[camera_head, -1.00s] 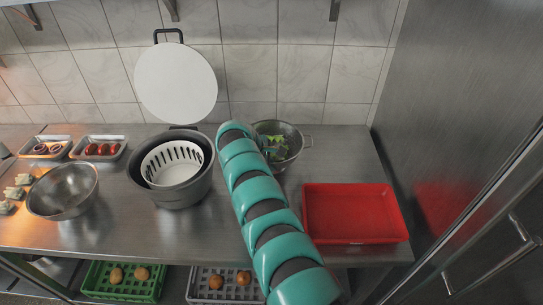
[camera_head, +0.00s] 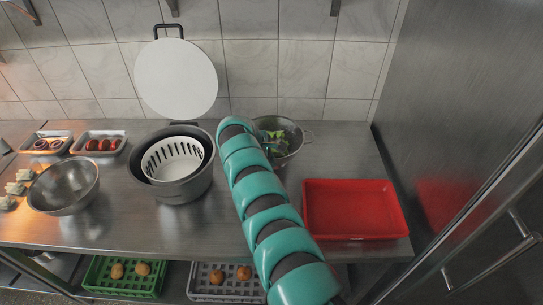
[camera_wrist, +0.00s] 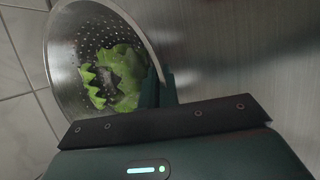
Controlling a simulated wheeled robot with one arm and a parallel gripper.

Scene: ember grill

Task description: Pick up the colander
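The metal colander (camera_head: 296,150) stands on the steel counter, behind my teal arm and left of the red tray. It has perforated walls, a side handle and green leafy pieces inside. In the wrist view the colander (camera_wrist: 66,62) fills the upper left, with the green leaves (camera_wrist: 122,75) in it. My gripper (camera_wrist: 160,88) is at the colander's near right rim. One teal finger shows over the inside and one just outside the rim. Whether they press on the rim is unclear. In the head view my arm hides most of the gripper.
The red tray (camera_head: 352,238) stands at the counter's right end, near a steel cabinet (camera_head: 455,90). A grey pot (camera_head: 180,190) with a white basket (camera_head: 160,170), a metal bowl (camera_head: 64,187) and food trays stand to the left. A tiled wall (camera_head: 305,65) rises behind.

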